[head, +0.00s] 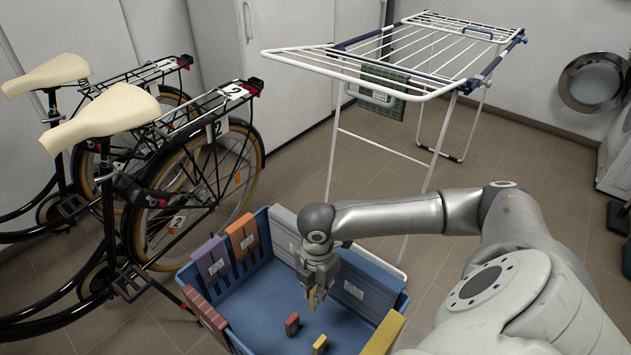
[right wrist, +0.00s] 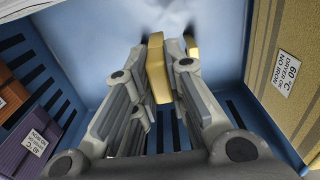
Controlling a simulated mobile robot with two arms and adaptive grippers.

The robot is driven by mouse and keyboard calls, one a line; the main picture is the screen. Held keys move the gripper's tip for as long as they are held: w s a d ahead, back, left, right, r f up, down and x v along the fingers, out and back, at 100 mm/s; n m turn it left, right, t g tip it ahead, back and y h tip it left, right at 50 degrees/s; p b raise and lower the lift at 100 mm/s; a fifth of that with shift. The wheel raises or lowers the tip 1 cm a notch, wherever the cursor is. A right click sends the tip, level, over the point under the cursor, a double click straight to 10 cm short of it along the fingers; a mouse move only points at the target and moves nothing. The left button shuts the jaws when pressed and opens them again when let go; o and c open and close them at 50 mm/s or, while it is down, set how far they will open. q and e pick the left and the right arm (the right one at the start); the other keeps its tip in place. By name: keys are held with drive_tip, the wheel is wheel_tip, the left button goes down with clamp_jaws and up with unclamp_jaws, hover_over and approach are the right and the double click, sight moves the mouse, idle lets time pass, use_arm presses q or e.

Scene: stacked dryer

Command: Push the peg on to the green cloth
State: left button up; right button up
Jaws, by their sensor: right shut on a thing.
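My right gripper (head: 313,290) is inside the blue crate (head: 262,300), pointing down. It is shut on a yellow peg (head: 313,298), which also shows between the fingers in the right wrist view (right wrist: 157,68). A red peg (head: 292,323) and another yellow peg (head: 319,345) are on the crate floor. My left gripper is not in view.
Labelled purple (head: 212,262), orange (head: 243,234) and yellow (head: 384,333) pieces line the crate walls. Two bicycles (head: 165,180) stand left of the crate. The rack's white legs (head: 331,150) stand behind it. Tiled floor is free under the rack.

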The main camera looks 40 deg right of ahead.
drive_tip(key=shift+f, duration=0.5)
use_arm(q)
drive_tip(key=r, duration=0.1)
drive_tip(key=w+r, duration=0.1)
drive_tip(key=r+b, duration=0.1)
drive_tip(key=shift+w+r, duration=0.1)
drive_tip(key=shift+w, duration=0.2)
use_arm(e)
wheel_tip(320, 180, down, 5)
drive_tip(key=shift+s+f, duration=0.1)
drive_tip(key=shift+f, duration=0.1)
